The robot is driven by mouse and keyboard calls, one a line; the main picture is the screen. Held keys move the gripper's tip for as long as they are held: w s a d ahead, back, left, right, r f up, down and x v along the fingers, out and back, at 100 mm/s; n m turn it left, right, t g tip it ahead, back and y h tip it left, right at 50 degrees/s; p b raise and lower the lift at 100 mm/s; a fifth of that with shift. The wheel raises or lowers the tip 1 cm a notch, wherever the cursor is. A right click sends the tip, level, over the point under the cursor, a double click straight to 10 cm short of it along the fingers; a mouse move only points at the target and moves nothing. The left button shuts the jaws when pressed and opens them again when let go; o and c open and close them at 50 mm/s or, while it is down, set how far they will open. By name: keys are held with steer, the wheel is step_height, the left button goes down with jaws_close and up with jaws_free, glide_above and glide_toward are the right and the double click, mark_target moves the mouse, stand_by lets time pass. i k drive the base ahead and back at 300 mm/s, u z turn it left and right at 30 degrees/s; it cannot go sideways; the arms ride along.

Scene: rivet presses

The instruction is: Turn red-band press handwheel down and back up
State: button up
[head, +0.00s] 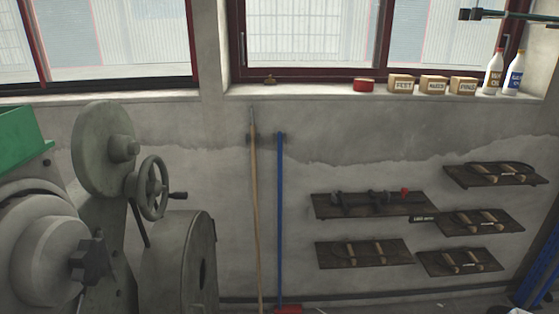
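A grey machine with a round disc (92,150) stands at the left. A small spoked handwheel (160,213) with a dark crank handle (179,195) is mounted at its right side. No red band shows on this machine, so I cannot tell whether it is the red-band press. My gripper is not in view.
A grey drum-shaped housing (172,265) and a green box-like part (20,142) flank the machine. A wooden pole (254,200) and a blue pole (280,200) lean against the wall. Tool boards (330,211) hang right; boxes (402,84) and bottles (493,75) line the sill.

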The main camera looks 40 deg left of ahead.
mark_target(151, 187)
steer(key=u, duration=3.25)
steer(key=k, duration=0.05)
steer(key=z, duration=0.95)
